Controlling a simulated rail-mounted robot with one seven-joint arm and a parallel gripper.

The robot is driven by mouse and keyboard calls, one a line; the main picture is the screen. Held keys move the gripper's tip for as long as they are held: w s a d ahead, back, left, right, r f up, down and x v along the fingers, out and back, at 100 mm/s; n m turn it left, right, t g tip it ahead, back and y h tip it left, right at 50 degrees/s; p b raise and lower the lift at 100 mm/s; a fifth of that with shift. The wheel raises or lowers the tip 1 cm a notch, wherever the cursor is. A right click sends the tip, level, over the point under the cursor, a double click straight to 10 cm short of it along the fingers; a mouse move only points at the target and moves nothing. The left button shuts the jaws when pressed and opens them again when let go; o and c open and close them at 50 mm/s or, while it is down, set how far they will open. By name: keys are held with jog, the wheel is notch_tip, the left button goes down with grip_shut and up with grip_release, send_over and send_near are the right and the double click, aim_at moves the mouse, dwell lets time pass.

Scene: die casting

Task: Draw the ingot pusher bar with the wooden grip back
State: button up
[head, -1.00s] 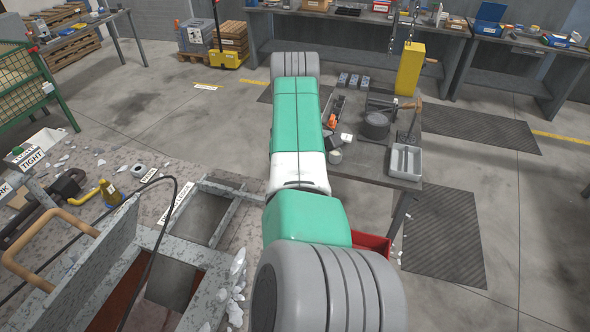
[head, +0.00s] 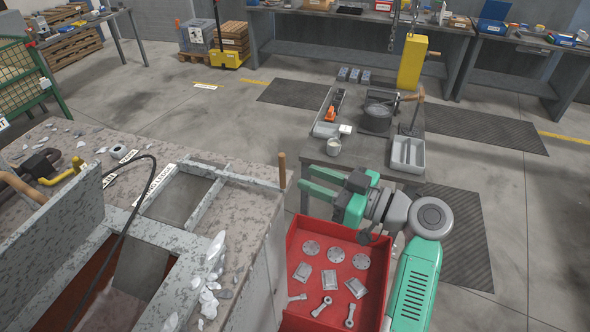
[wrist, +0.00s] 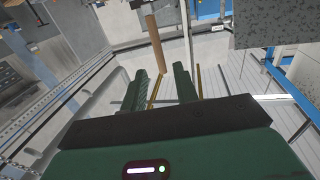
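The wooden grip (head: 282,170) stands upright at the right end of the pale pusher bar (head: 243,178), which lies across the top of the stone-coloured furnace block, at its right edge. In the wrist view the brown grip (wrist: 155,45) is just ahead of the fingers, roughly in line with the gap between them. My gripper (head: 304,180) is to the right of the grip, its green fingers pointing left towards it. In the wrist view the two fingers of my gripper (wrist: 158,78) are spread with nothing between them. The fingers look apart from the grip.
A red tray (head: 346,233) with several metal castings is below my gripper. A grey bench (head: 345,156) with a pot, cup and grey bin stands behind it. Shards (head: 211,262) and a black cable (head: 150,196) lie on the furnace top.

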send_over(283, 187)
jog(key=shift+w+p, duration=0.35)
grip_shut()
